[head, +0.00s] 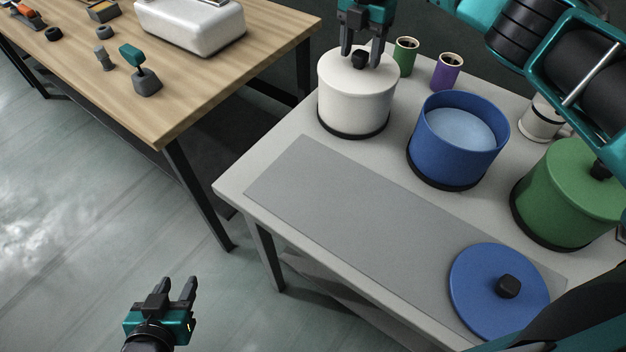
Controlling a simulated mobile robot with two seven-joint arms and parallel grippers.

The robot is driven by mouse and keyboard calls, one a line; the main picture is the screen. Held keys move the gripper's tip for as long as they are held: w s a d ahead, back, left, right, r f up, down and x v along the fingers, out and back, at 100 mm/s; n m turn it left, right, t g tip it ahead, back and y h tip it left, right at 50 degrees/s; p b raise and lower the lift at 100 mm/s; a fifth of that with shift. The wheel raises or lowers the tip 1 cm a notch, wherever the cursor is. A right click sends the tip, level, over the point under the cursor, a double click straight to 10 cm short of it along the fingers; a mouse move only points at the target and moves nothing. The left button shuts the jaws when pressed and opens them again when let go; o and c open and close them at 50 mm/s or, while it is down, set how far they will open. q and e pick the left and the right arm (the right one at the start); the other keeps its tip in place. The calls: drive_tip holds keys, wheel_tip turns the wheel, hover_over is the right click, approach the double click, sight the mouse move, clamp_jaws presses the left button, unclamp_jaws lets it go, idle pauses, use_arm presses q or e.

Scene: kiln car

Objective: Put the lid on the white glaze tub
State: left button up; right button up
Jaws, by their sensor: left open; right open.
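The white glaze tub (352,108) stands at the back left of the grey table on a dark base. Its white lid (340,72) lies on top, looks level and covers the opening; a small dark knob (359,60) stands on it. My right gripper (361,60) points down over the lid, with its open fingers on either side of the knob. Whether a finger touches the knob is not clear. My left gripper (177,287) is open and empty, over the floor at the lower left, well away from the tubs.
An open blue tub (455,160) stands right of the white one; its blue lid (480,285) lies on the grey mat (340,200). A lidded green tub (560,205) is farther right. Green (405,58) and purple (446,73) cups stand behind. The mat's left part is clear.

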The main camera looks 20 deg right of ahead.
drive_tip(key=shift+r+p, duration=0.5)
drive_tip(key=shift+r, duration=3.4)
wheel_tip(320, 180, up, 13)
drive_tip(key=shift+s+f, duration=0.1)
drive_tip(key=shift+s, duration=0.05)
